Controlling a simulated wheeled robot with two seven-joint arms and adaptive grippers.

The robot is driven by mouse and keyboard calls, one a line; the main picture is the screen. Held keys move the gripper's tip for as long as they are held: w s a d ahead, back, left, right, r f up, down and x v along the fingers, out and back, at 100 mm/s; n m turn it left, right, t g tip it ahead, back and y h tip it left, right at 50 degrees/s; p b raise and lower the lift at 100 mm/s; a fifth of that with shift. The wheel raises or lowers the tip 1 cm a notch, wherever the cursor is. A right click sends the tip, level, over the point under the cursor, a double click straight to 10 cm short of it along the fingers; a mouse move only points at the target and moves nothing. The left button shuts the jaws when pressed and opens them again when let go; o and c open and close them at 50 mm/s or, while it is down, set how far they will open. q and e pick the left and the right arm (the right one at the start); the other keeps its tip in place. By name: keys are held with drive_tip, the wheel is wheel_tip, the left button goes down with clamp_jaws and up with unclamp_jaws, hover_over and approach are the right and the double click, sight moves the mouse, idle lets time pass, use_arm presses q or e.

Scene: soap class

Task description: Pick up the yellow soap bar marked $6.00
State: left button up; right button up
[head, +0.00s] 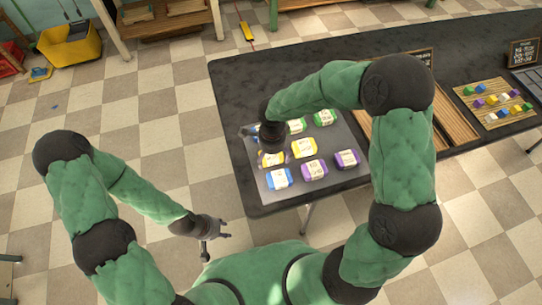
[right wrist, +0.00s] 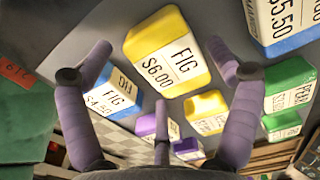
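The yellow soap bar marked FIG $6.00 (right wrist: 178,72) is large and near in the right wrist view, between the spread fingers of my right gripper (right wrist: 160,62). Gaps show between it and the fingers. In the head view my right gripper (head: 252,135) is over the left part of the grey tray, with a yellow bar (head: 271,159) partly behind it; its label is too small to read there. Another yellow bar (right wrist: 207,112) shows beyond it. My left gripper (head: 215,241) is off the table at the lower left, fingers apart and empty.
The tray (head: 356,180) lies on a dark table (head: 232,85). A wooden board (head: 465,92) with small coloured blocks is farther right.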

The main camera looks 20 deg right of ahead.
drive_tip(key=c, duration=0.7)
drive_tip(key=shift+o, duration=0.2)
